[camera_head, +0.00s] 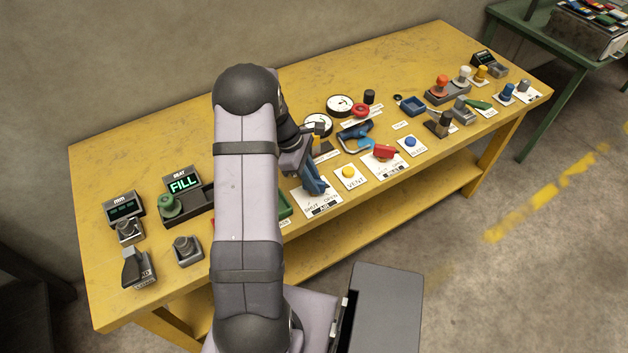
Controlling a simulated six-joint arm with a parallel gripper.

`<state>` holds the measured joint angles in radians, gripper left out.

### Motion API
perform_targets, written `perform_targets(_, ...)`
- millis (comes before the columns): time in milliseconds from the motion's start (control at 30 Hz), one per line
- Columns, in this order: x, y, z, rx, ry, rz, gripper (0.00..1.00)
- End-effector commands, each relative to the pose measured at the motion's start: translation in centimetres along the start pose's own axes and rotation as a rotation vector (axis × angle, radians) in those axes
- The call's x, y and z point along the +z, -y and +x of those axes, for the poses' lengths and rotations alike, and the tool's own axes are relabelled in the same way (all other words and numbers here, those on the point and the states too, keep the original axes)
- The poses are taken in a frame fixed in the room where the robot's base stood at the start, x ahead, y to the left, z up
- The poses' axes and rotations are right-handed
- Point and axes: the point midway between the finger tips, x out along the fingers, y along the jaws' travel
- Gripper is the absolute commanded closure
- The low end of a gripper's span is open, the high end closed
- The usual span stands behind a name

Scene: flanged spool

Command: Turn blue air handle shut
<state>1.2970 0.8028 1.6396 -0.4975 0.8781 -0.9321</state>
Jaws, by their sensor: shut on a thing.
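The blue air handle (314,182) stands on a white plate (321,206) at the table's front edge, right of my arm. The plate is marked SHUT on its left, OPEN on its right and AIR below. My gripper (306,168) is at the upper end of the handle, pointing down, and is shut on it. The fingertips and the handle's pivot are partly hidden by the gripper and arm, so I cannot tell the handle's exact angle.
A yellow button marked VENT (348,172), a red switch (385,152) and a blue button (409,142) lie close on the right. A lit FILL display (183,184) stands left.

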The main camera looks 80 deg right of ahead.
Motion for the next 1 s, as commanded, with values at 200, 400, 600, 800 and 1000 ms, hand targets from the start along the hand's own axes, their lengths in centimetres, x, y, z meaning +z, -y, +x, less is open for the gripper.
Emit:
perform_targets(200, -0.01, -0.01, -0.03, -0.026, 0.000, 0.059, 1.00)
perform_targets(400, 0.00, -0.03, -0.03, -0.075, 0.001, 0.177, 1.00)
perform_targets(600, 0.04, -0.07, -0.03, -0.143, 0.000, 0.342, 1.00)
perform_targets(800, 0.03, -0.09, -0.02, -0.215, 0.000, 0.520, 1.00)
perform_targets(1000, 0.02, -0.08, 0.00, -0.288, 0.000, 0.695, 1.00)
